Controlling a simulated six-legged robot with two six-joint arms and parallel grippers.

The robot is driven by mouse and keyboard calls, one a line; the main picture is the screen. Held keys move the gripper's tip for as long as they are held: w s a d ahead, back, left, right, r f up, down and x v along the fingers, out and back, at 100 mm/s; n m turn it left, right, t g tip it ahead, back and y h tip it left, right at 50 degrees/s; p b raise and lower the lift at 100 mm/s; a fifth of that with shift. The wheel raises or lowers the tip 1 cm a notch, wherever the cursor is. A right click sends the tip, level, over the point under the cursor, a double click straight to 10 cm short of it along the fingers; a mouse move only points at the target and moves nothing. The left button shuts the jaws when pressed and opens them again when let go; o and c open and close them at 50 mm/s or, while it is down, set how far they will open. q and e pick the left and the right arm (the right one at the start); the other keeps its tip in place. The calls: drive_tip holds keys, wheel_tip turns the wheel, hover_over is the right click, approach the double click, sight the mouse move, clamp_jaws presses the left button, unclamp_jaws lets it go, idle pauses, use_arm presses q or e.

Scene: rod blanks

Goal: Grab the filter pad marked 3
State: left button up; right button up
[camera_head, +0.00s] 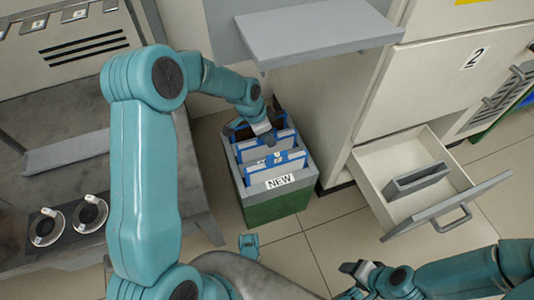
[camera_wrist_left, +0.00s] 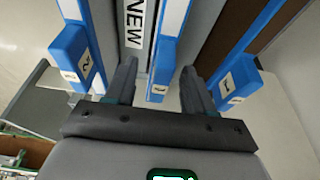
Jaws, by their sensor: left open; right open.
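Blue-framed filter pads (camera_head: 288,158) stand on edge in a grey and green bin (camera_head: 277,207) marked NEW, in the head view. The left wrist view shows a left pad with a tag that looks like 2 (camera_wrist_left: 72,55), a middle pad (camera_wrist_left: 165,60) and a right pad (camera_wrist_left: 240,75). The middle and right numbers are too small to read surely, so I cannot tell which is 3. My left gripper (camera_head: 264,136) is over the bin, open; in the left wrist view its fingers (camera_wrist_left: 158,88) lie either side of the middle pad's end. My right gripper (camera_head: 352,280) is open and empty, low at the right.
An open drawer (camera_head: 410,160) with a grey divided insert (camera_head: 416,180) juts out right of the bin. A grey shelf (camera_head: 318,32) overhangs behind the bin. A dark bench (camera_head: 60,225) with two round fittings stands at left.

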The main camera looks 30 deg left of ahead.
use_arm(q)
drive_tip(key=shift+x, duration=1.1)
drive_tip(key=shift+r, duration=0.1)
drive_tip(key=shift+c, duration=0.3)
clamp_jaws()
